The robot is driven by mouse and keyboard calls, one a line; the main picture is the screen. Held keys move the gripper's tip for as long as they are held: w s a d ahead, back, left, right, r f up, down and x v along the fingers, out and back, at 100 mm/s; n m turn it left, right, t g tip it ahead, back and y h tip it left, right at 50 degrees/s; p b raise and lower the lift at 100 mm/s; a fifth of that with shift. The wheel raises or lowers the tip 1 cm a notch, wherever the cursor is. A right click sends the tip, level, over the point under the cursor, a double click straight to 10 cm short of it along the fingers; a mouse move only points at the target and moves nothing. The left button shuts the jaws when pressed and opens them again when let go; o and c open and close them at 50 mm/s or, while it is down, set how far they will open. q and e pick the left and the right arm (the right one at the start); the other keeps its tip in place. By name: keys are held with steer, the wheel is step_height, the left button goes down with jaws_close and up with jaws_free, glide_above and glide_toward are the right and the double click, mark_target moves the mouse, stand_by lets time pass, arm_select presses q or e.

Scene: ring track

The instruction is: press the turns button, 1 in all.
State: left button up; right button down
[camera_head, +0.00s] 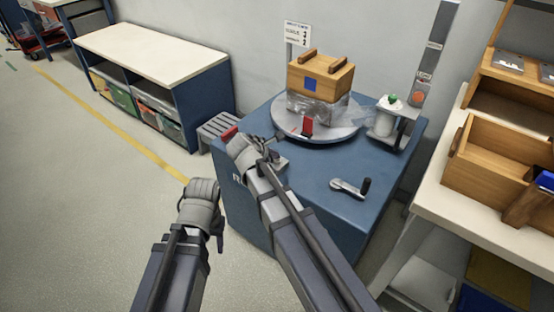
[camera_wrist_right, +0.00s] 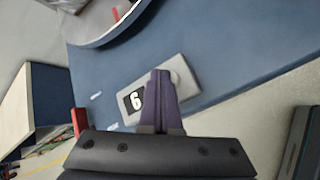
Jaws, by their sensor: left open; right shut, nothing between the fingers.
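A light grey plate with a dark display reading 6 (camera_wrist_right: 136,100) lies on the blue cabinet top in the right wrist view. A pale round knob, apparently the turns button (camera_wrist_right: 179,78), is at its far right end, partly hidden behind my fingers. My right gripper (camera_wrist_right: 160,80) is shut and empty, its tips over the plate beside the knob; I cannot tell whether they touch. In the head view my right gripper (camera_head: 264,143) covers most of the plate (camera_head: 281,162). My left gripper (camera_head: 203,190) is open and empty, left of the cabinet's front.
The blue cabinet (camera_head: 328,203) carries a round turntable (camera_head: 346,132) with a wooden box (camera_head: 330,82) above clear wrap. A crank handle (camera_head: 350,188) lies front right; a stand with a green knob (camera_head: 391,100) is behind it. A side table (camera_head: 433,200) stands right.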

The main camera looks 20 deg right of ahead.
steer(key=shift+f, duration=0.2)
steer(key=shift+r, duration=0.15)
stand_by(0.3)
steer(key=shift+r+p, duration=0.8)
steer(key=shift+r, duration=0.1)
step_height(320, 180, up, 5)
steer(key=p, duration=0.5)
stand_by(0.5)
